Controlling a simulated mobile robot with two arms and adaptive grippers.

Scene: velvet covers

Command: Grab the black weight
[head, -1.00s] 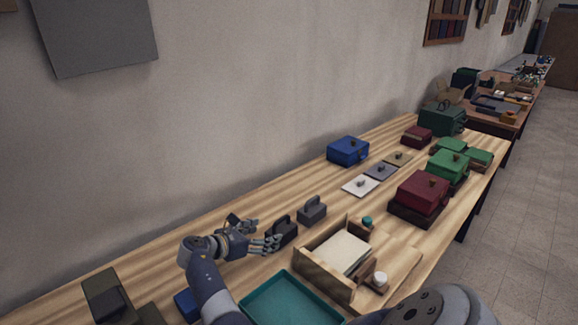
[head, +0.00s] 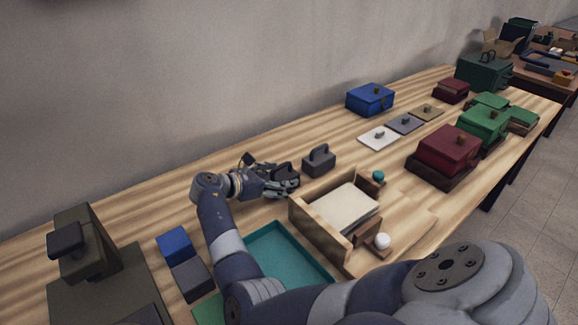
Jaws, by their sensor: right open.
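The black weight (head: 286,172) is a small dark block with a handle. It stands on the wooden table (head: 420,211) near its middle, left of a similar grey weight (head: 319,161). My right gripper (head: 285,186) is open at the front left side of the black weight. Its fingers partly cover the weight, and I cannot tell whether they touch it. My left gripper is not in view.
A teal tray (head: 262,236) and a wooden box (head: 310,222) with pale sheets lie in front of the weights. Blue (head: 173,243) and dark grey blocks are at left, beside a dark olive press-like object (head: 88,236). Colored boxes stand at right.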

